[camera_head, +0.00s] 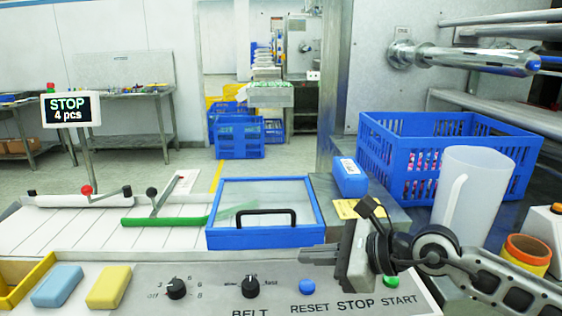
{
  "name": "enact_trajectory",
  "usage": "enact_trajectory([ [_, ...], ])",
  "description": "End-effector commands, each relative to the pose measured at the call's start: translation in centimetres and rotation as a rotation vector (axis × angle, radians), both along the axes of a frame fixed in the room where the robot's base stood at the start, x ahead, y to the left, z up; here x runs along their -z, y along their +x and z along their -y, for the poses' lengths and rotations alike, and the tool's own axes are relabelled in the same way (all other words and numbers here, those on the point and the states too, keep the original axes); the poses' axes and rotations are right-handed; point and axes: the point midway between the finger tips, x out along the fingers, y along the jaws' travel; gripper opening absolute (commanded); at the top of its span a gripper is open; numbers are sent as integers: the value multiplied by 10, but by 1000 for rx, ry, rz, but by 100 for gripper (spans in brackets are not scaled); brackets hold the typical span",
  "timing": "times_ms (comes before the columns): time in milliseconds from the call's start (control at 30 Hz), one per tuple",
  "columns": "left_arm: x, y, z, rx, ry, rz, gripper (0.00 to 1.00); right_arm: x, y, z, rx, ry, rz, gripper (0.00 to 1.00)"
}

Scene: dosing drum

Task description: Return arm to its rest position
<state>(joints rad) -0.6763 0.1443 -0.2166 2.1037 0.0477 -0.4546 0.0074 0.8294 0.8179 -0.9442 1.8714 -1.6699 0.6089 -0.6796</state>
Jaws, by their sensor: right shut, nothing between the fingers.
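My right arm (490,272) comes in from the lower right, over the control panel (215,298). Its gripper (318,256) is shut and empty, pointing left above the panel, near the front right corner of a blue-framed clear lid (265,238) with a black handle. The arm hides part of the panel's right side. The blue button (307,287) above RESET and the green button (390,281) above START show. The button above STOP is hidden behind my gripper. My left gripper is not in view.
A white jug (480,200) and a blue crate (385,150) stand behind my arm, with an orange ring (526,255) at right. Blue (58,286) and yellow (108,287) blocks lie on the left. Two levers stand beyond; a sign (71,109) reads "STOP 4 pcs".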

Motion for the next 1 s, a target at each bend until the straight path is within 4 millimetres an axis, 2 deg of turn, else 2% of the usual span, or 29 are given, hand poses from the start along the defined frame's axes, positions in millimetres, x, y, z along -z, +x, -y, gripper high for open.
enact_trajectory([
  [33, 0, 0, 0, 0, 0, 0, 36, -15, -19, -30, 2, 236, -84, 0],
  [100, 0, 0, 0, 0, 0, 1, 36, -49, -34, -49, 56, 603, -224, 0],
  [167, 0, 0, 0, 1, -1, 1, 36, -74, -37, -46, 134, 909, -363, 0],
  [200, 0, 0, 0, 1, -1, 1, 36, -84, -35, -34, 206, 1112, -463, 0],
  [267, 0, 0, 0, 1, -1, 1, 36, -87, -29, -8, 341, 1405, -622, 0],
  [300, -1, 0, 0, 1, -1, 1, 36, -79, -25, 13, 450, 1592, -732, 0],
  [367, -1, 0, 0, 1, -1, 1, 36, -54, -23, 48, 641, 1857, -892, 0],
  [400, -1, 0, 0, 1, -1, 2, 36, -31, -26, 70, 780, 2011, -989, 0],
  [433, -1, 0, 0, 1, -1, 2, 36, -13, -31, 83, 879, 2108, -1053, 0],
  [500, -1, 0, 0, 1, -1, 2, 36, 32, -49, 108, 1119, 2299, -1179, 0],
  [567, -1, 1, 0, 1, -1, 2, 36, 67, -70, 122, 1323, 2423, -1265, 0],
  [600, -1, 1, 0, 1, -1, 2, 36, 87, -85, 129, -1431, -2456, 1295, 0],
  [700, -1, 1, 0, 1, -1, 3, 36, 123, -120, 137, -1459, -2199, 1178, 0],
  [800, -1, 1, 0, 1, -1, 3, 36, 148, -151, 140, -1474, -2011, 1090, 0],
  [1000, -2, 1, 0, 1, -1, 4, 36, 179, -207, 138, -1489, -1722, 947, 0],
])
